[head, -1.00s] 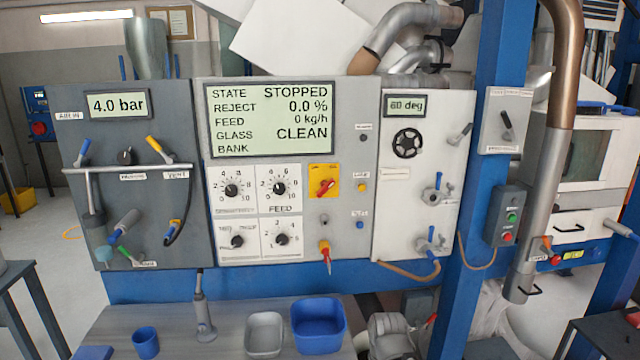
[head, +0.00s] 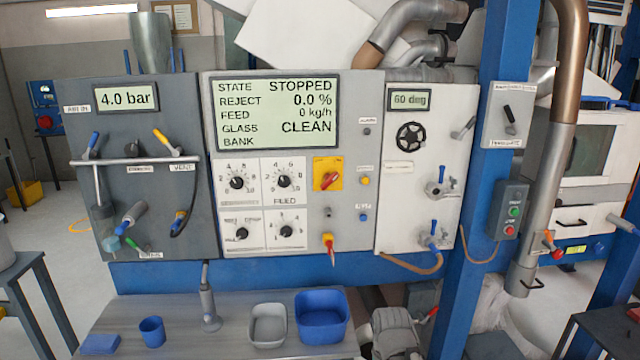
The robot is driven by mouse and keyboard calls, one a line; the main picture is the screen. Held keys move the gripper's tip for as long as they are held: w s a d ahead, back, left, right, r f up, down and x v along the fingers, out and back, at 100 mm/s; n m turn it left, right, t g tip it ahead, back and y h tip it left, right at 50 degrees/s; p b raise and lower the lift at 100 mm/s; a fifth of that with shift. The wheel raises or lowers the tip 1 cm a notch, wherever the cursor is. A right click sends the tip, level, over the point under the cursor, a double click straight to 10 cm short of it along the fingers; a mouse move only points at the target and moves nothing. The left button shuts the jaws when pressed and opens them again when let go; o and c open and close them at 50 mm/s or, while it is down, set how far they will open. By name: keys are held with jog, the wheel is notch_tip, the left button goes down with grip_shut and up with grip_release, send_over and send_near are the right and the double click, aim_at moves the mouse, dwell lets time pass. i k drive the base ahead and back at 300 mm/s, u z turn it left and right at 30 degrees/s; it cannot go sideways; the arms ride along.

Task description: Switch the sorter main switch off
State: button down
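A red rotary switch handle (head: 328,179) sits on a yellow plate (head: 335,162) on the light panel, below the right end of the display. It looks like the main switch, but I can read no label on it. Its handle stands diagonally, from lower left to upper right. The display (head: 276,113) reads STATE STOPPED, REJECT 0.0 %, FEED 0 kg/h and GLASS CLEAN; nothing readable follows BANK. My gripper is in no view.
Below the switch are a small toggle (head: 327,212) and a yellow-and-red lever (head: 329,246) pointing down. Several dials are left of it. A bench (head: 180,335) below carries a blue bin (head: 322,338) and a grey tray (head: 268,341). A blue post (head: 489,150) stands right.

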aim_at(329, 179)
jog(key=k, duration=1.25)
jog(key=z, duration=0.65)
jog(key=i, duration=2)
jog(key=u, duration=0.85)
